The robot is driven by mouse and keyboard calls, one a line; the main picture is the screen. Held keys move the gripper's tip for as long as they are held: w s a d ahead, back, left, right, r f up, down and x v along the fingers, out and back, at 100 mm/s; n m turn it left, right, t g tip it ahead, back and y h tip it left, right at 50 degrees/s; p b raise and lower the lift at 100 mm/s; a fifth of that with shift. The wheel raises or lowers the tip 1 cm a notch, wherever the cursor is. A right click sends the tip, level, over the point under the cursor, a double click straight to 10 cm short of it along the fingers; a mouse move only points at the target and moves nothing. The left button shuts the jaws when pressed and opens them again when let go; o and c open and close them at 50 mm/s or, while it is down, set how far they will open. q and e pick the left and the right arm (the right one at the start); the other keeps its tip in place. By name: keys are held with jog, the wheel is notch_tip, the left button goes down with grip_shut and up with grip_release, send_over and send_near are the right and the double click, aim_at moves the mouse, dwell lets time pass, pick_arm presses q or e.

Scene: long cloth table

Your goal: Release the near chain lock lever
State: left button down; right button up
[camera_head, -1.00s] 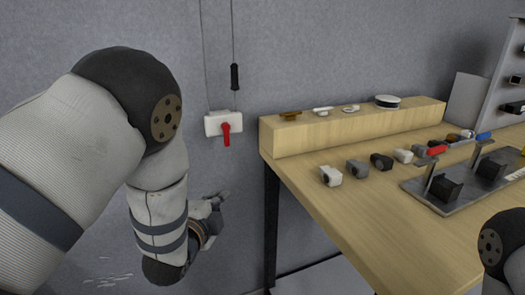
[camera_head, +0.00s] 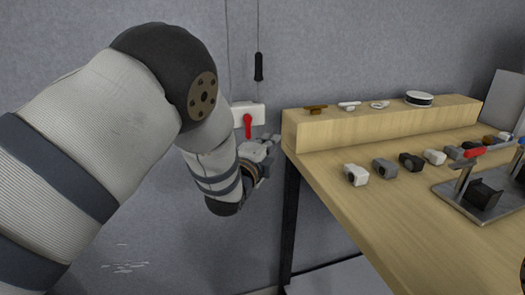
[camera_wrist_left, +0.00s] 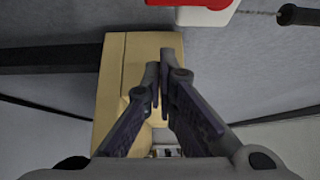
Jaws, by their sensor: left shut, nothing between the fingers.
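The red lever (camera_head: 248,126) hangs down from a white lock box (camera_head: 257,110) on the grey wall, left of the table. In the left wrist view the red lever (camera_wrist_left: 190,2) and white box (camera_wrist_left: 212,16) are cut off by the top edge. My left gripper (camera_head: 272,142) is just below and right of the lever in the head view, apart from it. In the left wrist view my left gripper (camera_wrist_left: 163,62) has its fingertips together, with nothing between them. My right gripper is out of view.
A black cord handle (camera_head: 259,67) hangs above the box and shows in the left wrist view (camera_wrist_left: 299,14). The wooden table (camera_head: 350,210) is close on the right, with a raised wooden block (camera_head: 390,125) and several small fittings. A metal bracket plate (camera_head: 462,200) lies farther right.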

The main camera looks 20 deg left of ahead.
aim_at(248, 128)
pick_arm(q)
jog(key=a, duration=0.3)
jog(key=shift+w+p, duration=0.35)
jog(key=shift+p, duration=0.05)
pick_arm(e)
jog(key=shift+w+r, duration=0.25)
pick_arm(q)
jog(key=shift+a, duration=0.1)
